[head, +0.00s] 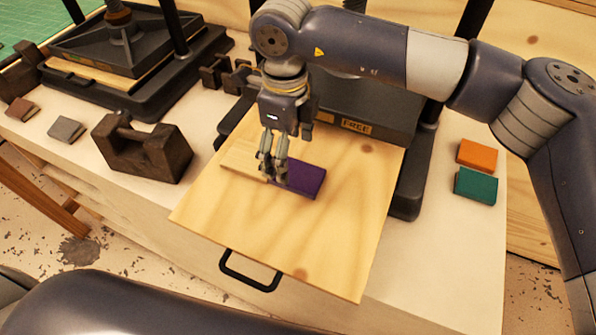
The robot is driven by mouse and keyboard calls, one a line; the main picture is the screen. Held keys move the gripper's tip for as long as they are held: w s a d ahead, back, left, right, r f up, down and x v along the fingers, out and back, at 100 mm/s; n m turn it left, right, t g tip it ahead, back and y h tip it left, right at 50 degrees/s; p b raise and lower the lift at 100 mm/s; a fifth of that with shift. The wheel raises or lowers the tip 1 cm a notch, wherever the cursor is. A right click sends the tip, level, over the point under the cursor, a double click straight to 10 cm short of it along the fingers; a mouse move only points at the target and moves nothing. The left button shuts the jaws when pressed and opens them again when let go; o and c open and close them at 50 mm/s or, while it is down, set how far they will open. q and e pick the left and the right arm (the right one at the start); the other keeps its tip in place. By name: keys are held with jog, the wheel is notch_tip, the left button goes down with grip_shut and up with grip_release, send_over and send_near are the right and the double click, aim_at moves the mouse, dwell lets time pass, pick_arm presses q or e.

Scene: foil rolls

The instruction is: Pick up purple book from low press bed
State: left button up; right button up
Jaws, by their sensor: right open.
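The purple book (306,179) lies flat on the pale wooden press bed (330,245), which has a black handle on its front edge. My right gripper (272,181) points down at the left end of the book, and its open fingers hide that end. I cannot tell whether the fingers touch the book. A paler flat wooden piece (240,158) lies on the bed just left of the fingers. My left gripper is not in view.
The dark press (360,100) behind the bed carries a "FREE" label. Orange (477,155) and green (476,186) books lie to the right. A dark block with a handle (140,150), small grey and brown books and another press stand left. The bed's front is clear.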

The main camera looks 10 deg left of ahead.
aim_at(298, 177)
jog(key=f+p, duration=0.1)
jog(key=f, duration=0.1)
jog(key=f+p, duration=0.1)
jog(key=f, duration=0.1)
jog(key=shift+w+a, duration=0.1)
jog(key=shift+a, duration=0.1)
jog(key=shift+f+p, duration=0.3)
jog(key=shift+f, duration=0.3)
jog(key=c, duration=1.2)
